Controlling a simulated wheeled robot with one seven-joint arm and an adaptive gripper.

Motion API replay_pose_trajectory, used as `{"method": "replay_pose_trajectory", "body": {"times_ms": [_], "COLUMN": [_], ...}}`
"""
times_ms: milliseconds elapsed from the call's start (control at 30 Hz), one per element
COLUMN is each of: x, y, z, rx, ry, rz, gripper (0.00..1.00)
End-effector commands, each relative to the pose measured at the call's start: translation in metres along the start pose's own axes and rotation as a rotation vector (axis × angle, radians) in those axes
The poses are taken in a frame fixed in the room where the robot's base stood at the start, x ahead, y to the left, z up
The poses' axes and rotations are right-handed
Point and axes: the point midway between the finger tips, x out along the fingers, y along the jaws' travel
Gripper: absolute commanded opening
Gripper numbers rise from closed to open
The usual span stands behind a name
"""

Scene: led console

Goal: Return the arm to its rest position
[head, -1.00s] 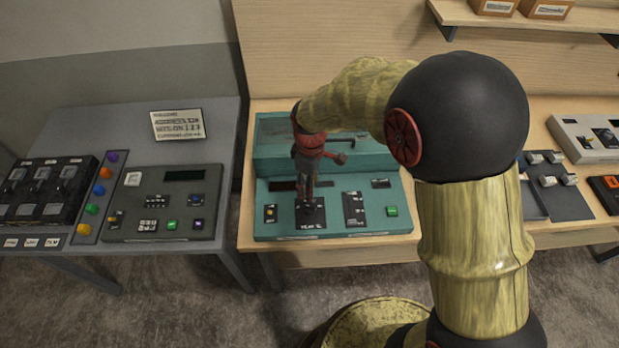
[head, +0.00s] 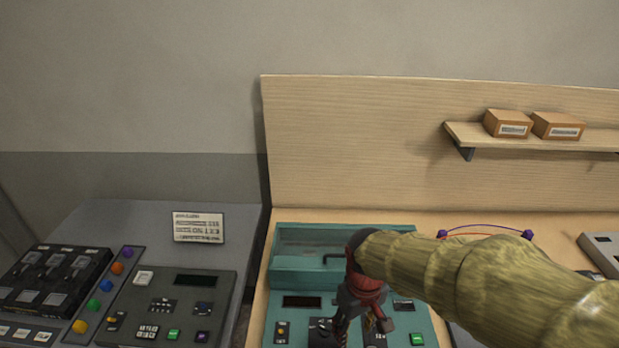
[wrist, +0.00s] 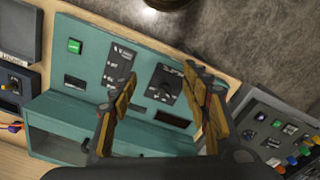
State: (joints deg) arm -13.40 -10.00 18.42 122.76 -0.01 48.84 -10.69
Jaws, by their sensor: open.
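My arm reaches in from the right in the head view, and my gripper (head: 355,322) points down over the front of the teal console (head: 290,266). In the wrist view, my gripper (wrist: 163,95) has its two fingers spread apart with nothing between them. The teal console also shows in the wrist view (wrist: 75,110), below the fingers, with a green button (wrist: 74,46) and dark switch panels (wrist: 119,65). The fingers hide part of the console's panel. I cannot tell how far above it they are.
A grey console (head: 150,310) and a black switch box (head: 48,275) stand on the grey table at left, with a label card (head: 198,227) behind. A shelf (head: 480,135) with two boxes is on the wooden back panel. Purple and red wires (head: 485,230) lie behind my arm.

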Motion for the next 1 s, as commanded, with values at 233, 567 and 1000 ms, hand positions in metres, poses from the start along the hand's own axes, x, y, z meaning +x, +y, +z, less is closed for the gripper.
{"method": "replay_pose_trajectory", "body": {"times_ms": [233, 567, 1000], "x": [-0.026, -0.044, -0.052], "y": [0.016, 0.031, 0.039], "z": [0.063, 0.118, 0.124], "rx": [0.246, 0.379, 0.413], "ry": [0.165, 0.421, 0.485], "rz": [0.025, 0.081, 0.104], "gripper": [0.47, 0.47, 0.47]}}
